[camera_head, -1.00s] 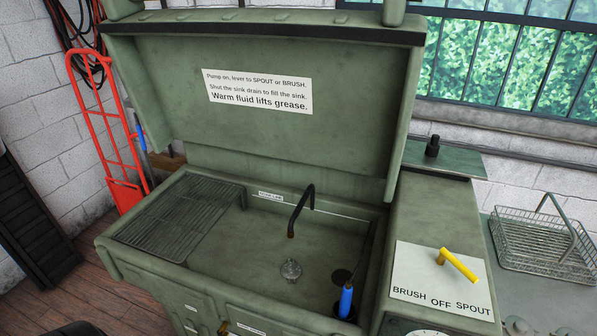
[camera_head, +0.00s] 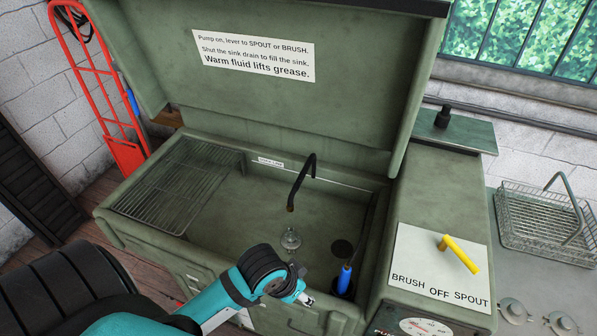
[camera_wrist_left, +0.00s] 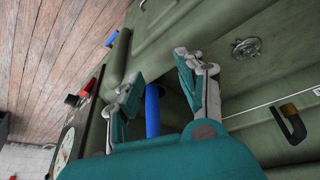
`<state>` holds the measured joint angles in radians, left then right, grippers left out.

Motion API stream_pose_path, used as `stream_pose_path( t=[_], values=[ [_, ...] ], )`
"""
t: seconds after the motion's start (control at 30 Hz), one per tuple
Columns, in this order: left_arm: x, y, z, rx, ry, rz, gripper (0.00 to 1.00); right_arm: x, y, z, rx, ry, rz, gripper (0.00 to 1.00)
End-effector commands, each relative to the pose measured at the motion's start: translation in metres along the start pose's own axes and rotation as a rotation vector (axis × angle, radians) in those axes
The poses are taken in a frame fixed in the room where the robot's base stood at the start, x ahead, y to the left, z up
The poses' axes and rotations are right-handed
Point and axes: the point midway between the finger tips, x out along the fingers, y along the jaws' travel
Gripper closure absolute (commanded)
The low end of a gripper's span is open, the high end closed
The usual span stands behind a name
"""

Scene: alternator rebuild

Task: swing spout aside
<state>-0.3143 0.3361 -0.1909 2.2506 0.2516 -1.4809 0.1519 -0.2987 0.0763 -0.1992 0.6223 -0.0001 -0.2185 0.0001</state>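The black bent spout (camera_head: 302,180) rises from the back of the green sink, and its tip hangs over the basin. It also shows at the right of the left wrist view (camera_wrist_left: 290,122), with a brownish tip. My left gripper (camera_head: 306,298) is over the sink's front edge, in front of and below the spout and apart from it. In the left wrist view my left gripper (camera_wrist_left: 158,85) has its fingers spread, with nothing held between them. My right gripper is not in view.
A blue-handled brush (camera_head: 345,278) stands in a holder right of my left gripper. A drain fitting (camera_head: 290,238) lies below the spout. A grate (camera_head: 185,195) covers the sink's left. The yellow lever (camera_head: 460,253) points toward SPOUT. The raised lid (camera_head: 350,90) stands behind.

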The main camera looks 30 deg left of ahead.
Motion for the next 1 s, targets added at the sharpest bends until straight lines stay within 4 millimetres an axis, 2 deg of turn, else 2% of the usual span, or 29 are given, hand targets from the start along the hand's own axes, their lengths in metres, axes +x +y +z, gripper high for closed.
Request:
stream_pose_path(
  t=[0.17,0.27,0.33,0.43,0.5,0.6,0.7,0.8,0.87,1.0],
  values=[
    [-0.002,-0.022,-0.041,0.002,0.021,0.014,0.62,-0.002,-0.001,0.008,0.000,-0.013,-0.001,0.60],
    [-0.010,-0.043,-0.072,-0.016,0.028,0.016,0.62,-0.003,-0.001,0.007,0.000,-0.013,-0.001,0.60],
    [-0.021,-0.067,-0.098,-0.046,0.029,0.011,0.62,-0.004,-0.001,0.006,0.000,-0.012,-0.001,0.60],
    [-0.051,-0.113,-0.140,-0.135,0.031,-0.011,0.62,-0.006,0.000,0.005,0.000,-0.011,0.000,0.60],
    [-0.080,-0.147,-0.166,-0.221,0.036,-0.027,0.62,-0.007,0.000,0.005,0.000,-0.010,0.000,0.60],
    [-0.119,-0.185,-0.191,-0.341,0.052,-0.038,0.62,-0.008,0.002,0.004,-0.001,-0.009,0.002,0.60],
    [-0.148,-0.208,-0.205,-0.430,0.066,-0.038,0.62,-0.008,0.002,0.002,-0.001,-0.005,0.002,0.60],
    [-0.161,-0.217,-0.209,-0.474,0.072,-0.035,0.62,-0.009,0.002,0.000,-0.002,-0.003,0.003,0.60],
    [-0.161,-0.219,-0.211,-0.484,0.073,-0.033,0.62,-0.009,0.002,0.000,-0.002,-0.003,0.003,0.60],
    [-0.144,-0.218,-0.212,-0.485,0.070,-0.029,0.62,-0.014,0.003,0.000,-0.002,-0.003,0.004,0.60]
  ],
)
